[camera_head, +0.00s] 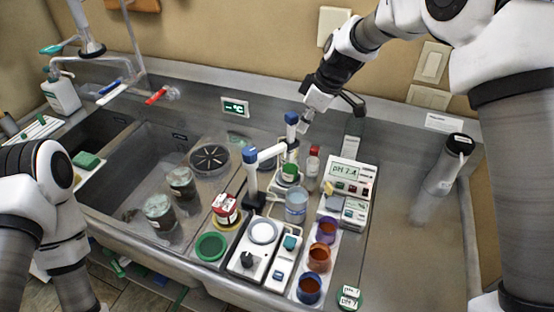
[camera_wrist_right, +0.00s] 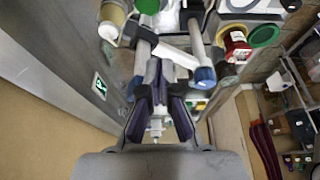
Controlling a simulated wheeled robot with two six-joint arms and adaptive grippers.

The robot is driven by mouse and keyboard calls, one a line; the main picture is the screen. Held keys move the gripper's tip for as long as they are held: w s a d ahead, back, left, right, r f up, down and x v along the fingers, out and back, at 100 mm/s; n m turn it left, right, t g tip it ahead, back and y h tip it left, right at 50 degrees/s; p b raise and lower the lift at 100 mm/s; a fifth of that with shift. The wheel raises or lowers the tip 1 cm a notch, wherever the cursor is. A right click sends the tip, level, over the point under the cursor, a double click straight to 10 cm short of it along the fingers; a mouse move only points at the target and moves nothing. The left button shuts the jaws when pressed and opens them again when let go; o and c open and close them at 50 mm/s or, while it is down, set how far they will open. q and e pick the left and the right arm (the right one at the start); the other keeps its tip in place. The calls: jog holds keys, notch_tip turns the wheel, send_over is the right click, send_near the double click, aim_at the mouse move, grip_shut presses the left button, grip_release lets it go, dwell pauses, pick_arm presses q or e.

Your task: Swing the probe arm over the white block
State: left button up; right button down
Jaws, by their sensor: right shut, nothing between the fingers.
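The probe arm (camera_head: 268,152) is a white bar reaching from a blue post (camera_head: 252,182) to a probe with a blue cap (camera_head: 291,118). The probe hangs at the green-lidded jar (camera_head: 290,172). A white block with a round pale plate (camera_head: 263,232) and dark knob stands in front of the post; I take it as the white block. My right gripper (camera_head: 306,122) is shut and empty, just right of the probe's top; contact cannot be told. In the wrist view, the shut fingers (camera_wrist_right: 165,75) point toward the white bar (camera_wrist_right: 160,45). My left gripper is out of frame.
A pH meter (camera_head: 347,178) stands right of the probe, and a clear beaker (camera_head: 296,206) is beside the jar. The sink (camera_head: 137,165) lies left. The counter is clear at right, around a steel bottle (camera_head: 448,164).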

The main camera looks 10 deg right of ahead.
notch_tip(320, 180, up, 6)
jog(key=s+p, duration=0.1)
jog(key=p, duration=0.2)
jog(key=shift+s, duration=0.3)
dwell(1.9)
